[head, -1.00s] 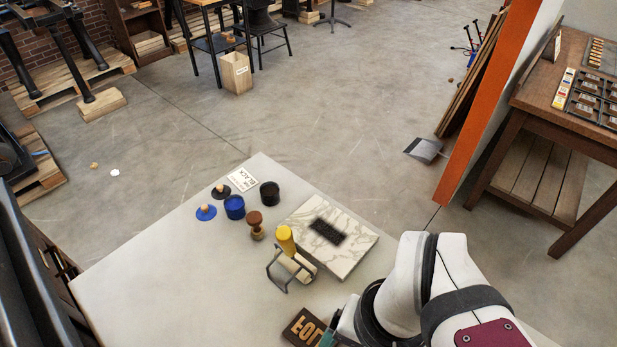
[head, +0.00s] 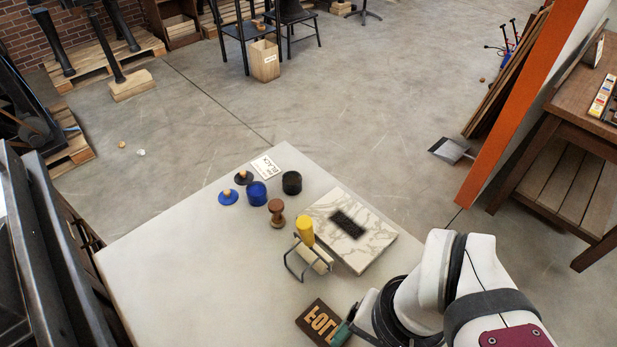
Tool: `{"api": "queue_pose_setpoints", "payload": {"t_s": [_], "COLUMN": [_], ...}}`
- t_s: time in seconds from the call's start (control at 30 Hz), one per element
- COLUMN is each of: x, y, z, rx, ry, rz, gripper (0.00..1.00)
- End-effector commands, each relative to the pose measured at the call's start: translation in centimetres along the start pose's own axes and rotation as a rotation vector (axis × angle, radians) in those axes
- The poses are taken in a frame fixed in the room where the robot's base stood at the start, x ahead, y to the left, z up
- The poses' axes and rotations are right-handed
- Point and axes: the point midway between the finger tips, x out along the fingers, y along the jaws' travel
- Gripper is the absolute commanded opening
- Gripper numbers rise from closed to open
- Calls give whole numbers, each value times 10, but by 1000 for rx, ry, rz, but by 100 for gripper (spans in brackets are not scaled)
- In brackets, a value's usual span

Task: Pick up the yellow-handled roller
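The yellow-handled roller (head: 305,232) stands on the pale table, its yellow handle pointing up. Its wire frame and light roller (head: 313,259) rest just left of the marble slab (head: 375,240). My arm reaches in from the lower right. A teal part at its end (head: 342,335) is near the dark block with raised letters, below and right of the roller. The fingertips cannot be made out, so I cannot tell whether my gripper is open or shut. The roller stands apart from my arm.
A wooden-handled stamp (head: 276,213), a blue pot (head: 257,193), a black pot (head: 292,182), two knobbed lids (head: 228,197) and a card (head: 267,167) stand behind the roller. The lettered block (head: 320,322) lies at the front. The table's left part (head: 190,265) is clear.

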Motion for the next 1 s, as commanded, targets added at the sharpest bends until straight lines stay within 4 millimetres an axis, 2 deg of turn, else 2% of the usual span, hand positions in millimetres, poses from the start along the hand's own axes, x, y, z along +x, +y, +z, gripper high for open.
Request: {"api": "queue_pose_setpoints", "payload": {"t_s": [0.07, 0.17, 0.3, 0.4, 0.5, 0.57, 0.63, 0.83, 1.0], "x": [-5, -30, -58, -63, -62, -59, -48, 10, 38], "y": [-5, -35, -111, -162, -193, -201, -202, -195, -192], "z": [-6, -42, -109, -141, -156, -161, -163, -172, -176], "rx": [-60, -434, -1227, -1681, -1955, -2031, -2060, -2056, -2055], "ry": [2, 14, 17, 7, -6, -11, -15, -18, -12], "rz": [4, 35, 113, 167, 204, 215, 218, 217, 217], "gripper": [75, 75, 75, 75, 75, 75, 75, 75, 75]}}
